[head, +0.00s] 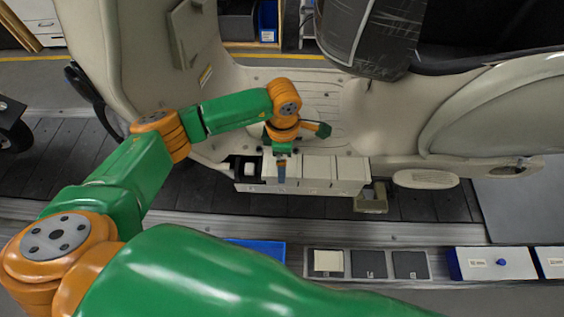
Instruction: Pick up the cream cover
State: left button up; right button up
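A small flat cream cover (328,261) lies in the left slot of a grey tray (303,263) on the near ledge. My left arm comes in from the left and bends towards the scooter. Its gripper (281,184) points down at a row of pale boxes (329,174) under the scooter's floor, well above and left of the cover in the picture. The fingers look narrow and end-on, so their opening cannot be told, nor whether they touch the boxes. My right gripper is not in view.
Two dark squares (369,264) fill the tray's other slots. A blue bin (258,250) stands left of the tray, partly hidden by my arm; white-and-blue boxes (496,263) stand right. The cream scooter body (310,90) sits over the dark slat conveyor (420,207).

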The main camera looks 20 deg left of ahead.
pick_arm(q)
jog(key=shift+f, duration=0.7)
jog(key=shift+w+a+f, duration=0.1)
jog(key=shift+f, duration=0.2)
jog(key=c, duration=1.4)
jog(key=shift+o, duration=0.2)
notch_tip(320, 180, up, 10)
jog(key=b, duration=0.1)
jog(key=shift+b, duration=0.3)
jog(key=shift+r, duration=0.1)
notch_tip(320, 180, up, 7)
jog(key=p, duration=0.4)
jog(key=shift+p, duration=0.3)
